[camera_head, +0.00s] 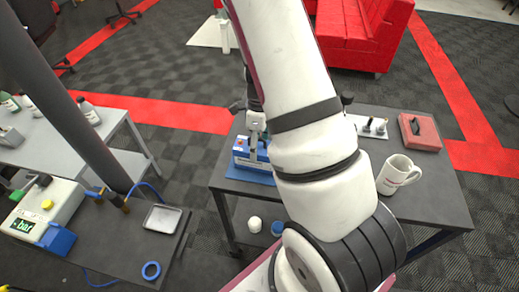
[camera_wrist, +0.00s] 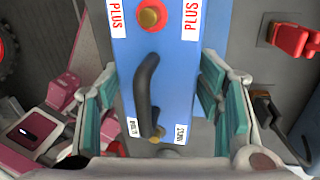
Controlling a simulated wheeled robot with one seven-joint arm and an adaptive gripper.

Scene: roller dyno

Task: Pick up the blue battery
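The blue battery (camera_head: 243,160) sits on the dark table (camera_head: 430,195), partly hidden by my arm in the head view. In the wrist view the battery (camera_wrist: 180,60) fills the middle, with a black handle (camera_wrist: 147,90), brass terminals and white PLUS labels on top. My gripper (camera_wrist: 165,115) is open, with its teal-padded fingers spread to the left and right of the battery and the handle between them. In the head view my gripper (camera_head: 254,148) is right over the battery. I cannot tell whether the pads touch its sides.
A white mug (camera_head: 397,175), a red case (camera_head: 419,132) and small metal pieces (camera_head: 373,125) stand on the same table, right of my arm. A side bench at left holds a pressure device (camera_head: 38,208), a metal tray (camera_head: 163,218) and a blue ring (camera_head: 151,271).

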